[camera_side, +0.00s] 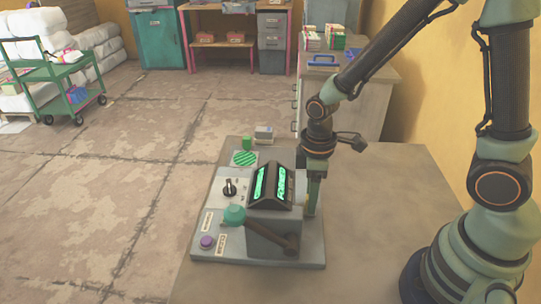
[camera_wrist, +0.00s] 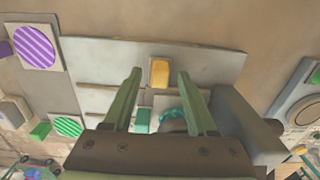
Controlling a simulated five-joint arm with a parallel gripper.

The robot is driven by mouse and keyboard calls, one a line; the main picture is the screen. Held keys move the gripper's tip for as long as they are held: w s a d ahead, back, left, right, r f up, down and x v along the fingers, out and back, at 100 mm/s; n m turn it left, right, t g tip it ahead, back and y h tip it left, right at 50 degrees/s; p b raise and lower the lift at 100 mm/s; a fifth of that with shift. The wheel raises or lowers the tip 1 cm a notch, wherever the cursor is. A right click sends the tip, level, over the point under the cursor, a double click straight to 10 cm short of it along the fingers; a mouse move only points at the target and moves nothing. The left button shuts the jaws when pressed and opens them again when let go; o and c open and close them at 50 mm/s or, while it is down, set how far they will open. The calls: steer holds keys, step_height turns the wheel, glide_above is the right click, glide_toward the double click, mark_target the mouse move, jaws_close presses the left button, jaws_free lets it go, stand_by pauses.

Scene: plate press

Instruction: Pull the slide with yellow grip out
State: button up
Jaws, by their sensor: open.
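The yellow grip (camera_wrist: 159,72) is a small block on the pale grey panel (camera_wrist: 215,62) in the wrist view. It shows between the fingertips of my open gripper (camera_wrist: 159,76), with a gap visible on each side. I cannot tell whether the fingers are level with it or above it. In the side view my gripper (camera_side: 312,200) points down at the right side of the press (camera_side: 270,238), behind its dark housing. The yellow grip and the slide are hidden there.
The press has a teal-knobbed lever (camera_side: 235,214), a black knob (camera_side: 229,188), a purple button (camera_side: 207,241) and green-lit screens (camera_side: 259,184). A green block (camera_side: 247,143) and green striped tile (camera_side: 243,158) lie behind. A purple striped tile (camera_wrist: 36,47) shows in the wrist view. The table's right is clear.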

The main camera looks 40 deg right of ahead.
steer(key=shift+f, duration=0.5)
jaws_close()
stand_by(1.2)
